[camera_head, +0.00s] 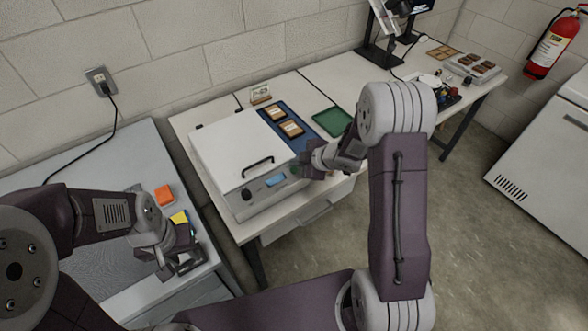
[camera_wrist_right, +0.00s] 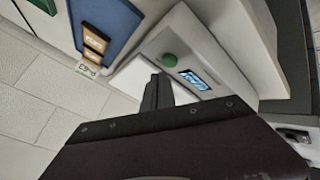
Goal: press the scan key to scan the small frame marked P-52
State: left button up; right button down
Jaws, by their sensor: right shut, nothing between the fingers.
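The scanner (camera_head: 236,150) is a white box with a closed-looking lid, a black handle, a dark knob and a lit blue display (camera_head: 275,180) on its front. A round green key (camera_wrist_right: 169,60) sits beside the display in the right wrist view. My right gripper (camera_head: 302,169) is shut and empty at the right end of the front panel. In the right wrist view its fingers (camera_wrist_right: 158,92) are close to the key, with no clear contact. Two small brown frames (camera_head: 278,113) (camera_head: 291,128) lie on a blue mat; I cannot read P-52 on either. My left gripper (camera_head: 182,268) is open and empty.
A small card (camera_head: 260,92) stands behind the mat. A green tray (camera_head: 332,122) lies to its right. Orange (camera_head: 164,195) and yellow (camera_head: 180,217) blocks sit on the grey table near my left gripper. A wooden tray and dark items are on the far table.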

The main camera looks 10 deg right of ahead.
jog(key=shift+f, duration=0.1)
dwell(0.5)
pick_arm(q)
jog(key=shift+f+b, duration=0.25)
jog(key=shift+b, duration=0.05)
pick_arm(e)
jog(key=shift+f, duration=0.35)
